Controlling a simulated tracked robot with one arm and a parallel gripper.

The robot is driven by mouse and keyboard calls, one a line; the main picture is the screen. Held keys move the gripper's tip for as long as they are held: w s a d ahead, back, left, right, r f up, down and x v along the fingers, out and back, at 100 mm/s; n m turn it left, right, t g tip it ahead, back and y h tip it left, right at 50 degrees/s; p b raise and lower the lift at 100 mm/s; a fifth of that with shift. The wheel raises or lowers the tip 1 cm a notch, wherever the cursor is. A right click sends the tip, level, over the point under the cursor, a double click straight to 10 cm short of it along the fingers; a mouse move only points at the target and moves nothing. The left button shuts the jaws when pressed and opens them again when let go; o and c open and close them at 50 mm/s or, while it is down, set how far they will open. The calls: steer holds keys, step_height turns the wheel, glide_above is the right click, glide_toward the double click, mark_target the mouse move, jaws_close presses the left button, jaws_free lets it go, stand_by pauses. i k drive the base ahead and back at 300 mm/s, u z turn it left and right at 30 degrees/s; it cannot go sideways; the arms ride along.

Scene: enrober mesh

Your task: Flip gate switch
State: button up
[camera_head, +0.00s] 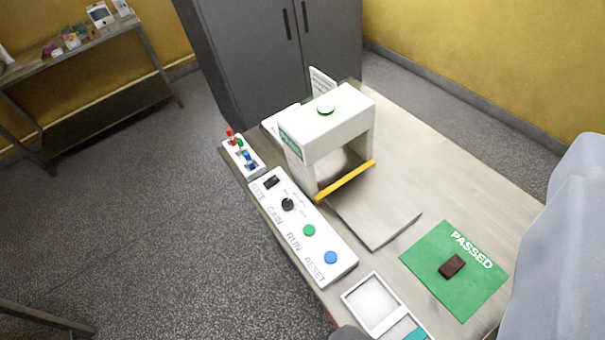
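The gate switch (271,182) is a small black rocker at the far left end of a white control panel (322,262), beside the word GATE. I cannot tell which way the rocker is tipped. The same panel carries a black GAIN knob (288,204), a green RUN button (309,230) and a blue RESET button (331,257). A white machine arch (335,130) with a green lamp (326,110) on top stands behind the panel, with a yellow bar across its opening. No gripper fingers show, and nothing touches the switch.
A green PASSED mat (437,287) holds a dark brown block (452,266). A white tray (349,299) lies at the front edge. A small block with coloured pegs (236,160) stands left of the panel. A pale grey shape fills the right edge. A grey cabinet (250,60) stands behind.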

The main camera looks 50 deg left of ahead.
mark_target(274, 180)
steer(key=u, duration=1.15)
steer(key=i, duration=0.45)
steer(key=z, duration=0.25)
